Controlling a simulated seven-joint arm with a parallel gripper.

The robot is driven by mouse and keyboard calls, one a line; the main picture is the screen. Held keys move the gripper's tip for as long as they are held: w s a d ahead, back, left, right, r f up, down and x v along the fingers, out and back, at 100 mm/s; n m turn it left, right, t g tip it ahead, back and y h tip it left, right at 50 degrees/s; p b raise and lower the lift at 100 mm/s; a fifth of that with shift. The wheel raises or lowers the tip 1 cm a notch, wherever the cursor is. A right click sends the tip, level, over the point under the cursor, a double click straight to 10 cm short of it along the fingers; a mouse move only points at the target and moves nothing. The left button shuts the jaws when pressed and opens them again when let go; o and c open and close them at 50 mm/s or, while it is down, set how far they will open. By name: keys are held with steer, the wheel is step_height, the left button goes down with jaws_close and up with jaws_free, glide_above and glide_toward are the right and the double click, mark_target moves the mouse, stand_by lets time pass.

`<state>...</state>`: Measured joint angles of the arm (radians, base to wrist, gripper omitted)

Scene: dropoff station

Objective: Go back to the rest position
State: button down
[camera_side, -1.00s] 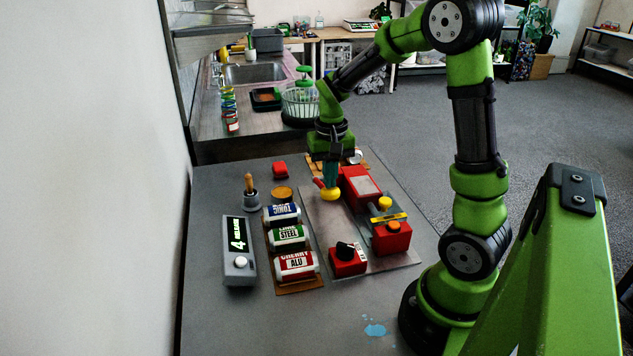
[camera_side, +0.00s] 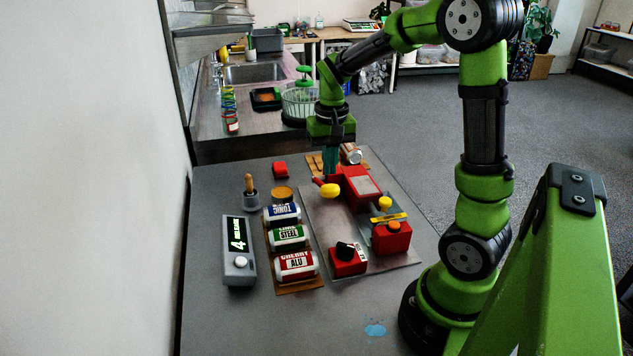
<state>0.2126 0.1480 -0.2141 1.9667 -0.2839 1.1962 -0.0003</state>
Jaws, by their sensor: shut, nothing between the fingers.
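My gripper (camera_side: 330,170) points down over the back part of the work table (camera_side: 225,320). It is shut and empty, just behind the yellow knob (camera_side: 330,190) of the red device (camera_side: 361,187). A small gap seems to lie between the fingertips and the knob, but I cannot tell whether they are in front of or behind the red lever. The device stands on a grey plate (camera_side: 325,235).
Three cans, blue (camera_side: 282,213), green (camera_side: 289,236) and red (camera_side: 296,265), lie on a brown rack left of the plate. A grey box with a display (camera_side: 238,250) is farther left. A silver can (camera_side: 351,154) lies at the back.

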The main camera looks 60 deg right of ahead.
steer(key=s+a+r+n+t+y, duration=0.1)
steer(key=s+a+r+n+t, duration=0.1)
steer(key=a, duration=0.6)
steer(key=s+a+r+n+t+y, duration=0.1)
steer(key=s+a+r+n+t, duration=0.1)
steer(key=s+a+r+t, duration=0.3)
steer(key=s+a+r, duration=0.2)
steer(key=a, duration=0.2)
steer(key=shift+a+n, duration=0.15)
steer(key=shift+n, duration=0.25)
